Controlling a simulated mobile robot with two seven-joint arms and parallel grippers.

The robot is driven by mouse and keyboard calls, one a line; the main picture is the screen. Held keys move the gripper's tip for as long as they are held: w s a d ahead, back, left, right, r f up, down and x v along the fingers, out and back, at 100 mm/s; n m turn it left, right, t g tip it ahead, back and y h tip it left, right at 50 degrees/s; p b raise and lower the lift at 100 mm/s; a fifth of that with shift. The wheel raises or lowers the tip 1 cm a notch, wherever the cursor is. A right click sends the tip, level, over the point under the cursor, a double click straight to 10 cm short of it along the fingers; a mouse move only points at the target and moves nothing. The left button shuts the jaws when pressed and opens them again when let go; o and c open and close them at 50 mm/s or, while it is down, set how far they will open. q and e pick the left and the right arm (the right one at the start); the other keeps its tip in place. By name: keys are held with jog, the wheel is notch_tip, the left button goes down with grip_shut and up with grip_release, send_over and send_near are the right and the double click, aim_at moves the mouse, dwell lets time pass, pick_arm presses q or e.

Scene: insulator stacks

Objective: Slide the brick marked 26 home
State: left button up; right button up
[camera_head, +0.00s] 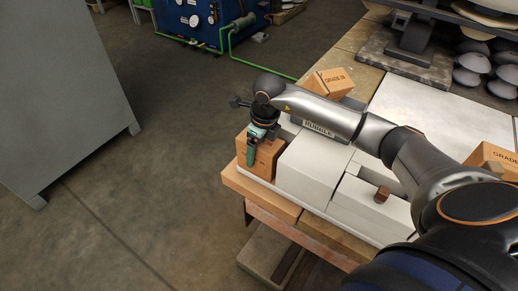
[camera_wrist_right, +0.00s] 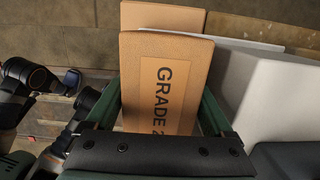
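An orange brick (camera_head: 264,158) stands at the left end of the row on the workbench. In the right wrist view its face (camera_wrist_right: 165,82) reads "GRADE 2", with the last digit hidden by the gripper body. My right gripper (camera_head: 256,146) reaches it from above. The brick's lower part is hidden.
White blocks (camera_head: 312,165) stand right of the brick. Another orange brick (camera_head: 330,83) lies behind my right arm, and one more (camera_head: 492,158) at the right. A grey cabinet (camera_head: 60,90) stands left, across open floor.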

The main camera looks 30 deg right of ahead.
grip_shut()
dwell(0.5)
jog(key=shift+s+d+p, duration=0.3)
jog(key=shift+s, duration=0.4)
dwell(0.6)
jog(key=shift+o, duration=1.4)
grip_release()
jog(key=r, duration=0.4)
jog(key=s+r+p, duration=0.1)
jog(key=r, duration=0.7)
jog(key=shift+s+d+r+p, duration=0.2)
jog(key=shift+d+r+p, duration=0.1)
jog(key=shift+p, duration=0.1)
jog(key=shift+f, duration=0.1)
